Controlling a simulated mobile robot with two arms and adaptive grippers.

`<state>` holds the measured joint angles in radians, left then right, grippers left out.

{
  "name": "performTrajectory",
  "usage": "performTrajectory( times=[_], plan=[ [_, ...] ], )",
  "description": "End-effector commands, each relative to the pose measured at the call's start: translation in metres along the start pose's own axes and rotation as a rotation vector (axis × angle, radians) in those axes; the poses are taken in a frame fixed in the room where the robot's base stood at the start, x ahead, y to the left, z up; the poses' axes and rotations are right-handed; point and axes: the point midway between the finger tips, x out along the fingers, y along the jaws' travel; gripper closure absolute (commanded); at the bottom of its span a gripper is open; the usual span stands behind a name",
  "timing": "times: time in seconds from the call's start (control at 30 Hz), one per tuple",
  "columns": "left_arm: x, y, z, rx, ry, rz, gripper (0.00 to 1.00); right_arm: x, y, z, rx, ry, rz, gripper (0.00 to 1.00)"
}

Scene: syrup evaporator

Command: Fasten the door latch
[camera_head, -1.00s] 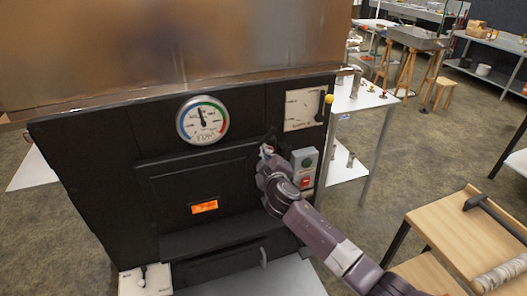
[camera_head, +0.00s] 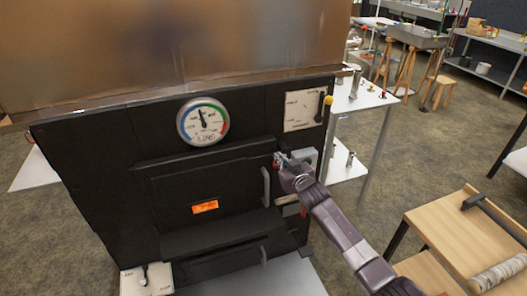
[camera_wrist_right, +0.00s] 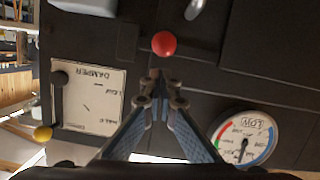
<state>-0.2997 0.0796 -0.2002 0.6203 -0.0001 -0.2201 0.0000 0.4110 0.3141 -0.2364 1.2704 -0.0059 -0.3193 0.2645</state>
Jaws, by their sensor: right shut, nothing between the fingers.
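The black firebox door (camera_head: 225,180), with an orange window (camera_head: 205,207), appears closed in the front of the evaporator. A grey vertical handle (camera_head: 266,187) stands at its right side; a grey handle end also shows at the top of the right wrist view (camera_wrist_right: 195,9). My right gripper (camera_head: 281,159) is shut and empty, right of the door's upper right corner. In the right wrist view its fingertips (camera_wrist_right: 162,78) are just below a red ball knob (camera_wrist_right: 164,43), seemingly apart from it. Whether this knob belongs to the latch I cannot tell. My left gripper is out of view.
A grey control box (camera_head: 306,155) is partly hidden behind my right gripper. A round gauge (camera_head: 203,122) and a damper panel (camera_head: 300,112) with a yellow knob (camera_head: 328,99) sit above. A wooden-topped bench (camera_head: 445,225) stands at the right.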

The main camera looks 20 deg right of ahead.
Motion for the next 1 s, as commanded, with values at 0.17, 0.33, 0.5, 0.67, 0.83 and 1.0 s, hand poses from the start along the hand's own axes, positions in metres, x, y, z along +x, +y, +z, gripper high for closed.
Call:
performTrajectory(
  times=[0.17, 0.33, 0.5, 0.67, 0.83, 1.0],
  plan=[
    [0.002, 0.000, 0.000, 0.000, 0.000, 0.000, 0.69, 0.002, 0.003, 0.009, 0.056, 0.000, -0.015, 1.00],
    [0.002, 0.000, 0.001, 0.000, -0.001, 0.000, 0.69, 0.004, 0.004, 0.013, 0.055, 0.000, -0.014, 1.00],
    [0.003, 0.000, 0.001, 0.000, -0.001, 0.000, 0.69, 0.004, 0.005, 0.015, 0.054, 0.000, -0.014, 1.00],
    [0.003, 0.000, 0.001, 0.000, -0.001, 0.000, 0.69, 0.004, 0.005, 0.016, 0.053, 0.000, -0.014, 1.00],
    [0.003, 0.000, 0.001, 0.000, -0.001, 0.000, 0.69, 0.004, 0.005, 0.016, 0.052, 0.000, -0.014, 1.00],
    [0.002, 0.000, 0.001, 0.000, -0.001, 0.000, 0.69, 0.004, 0.005, 0.014, 0.052, 0.000, -0.014, 1.00]
  ],
)
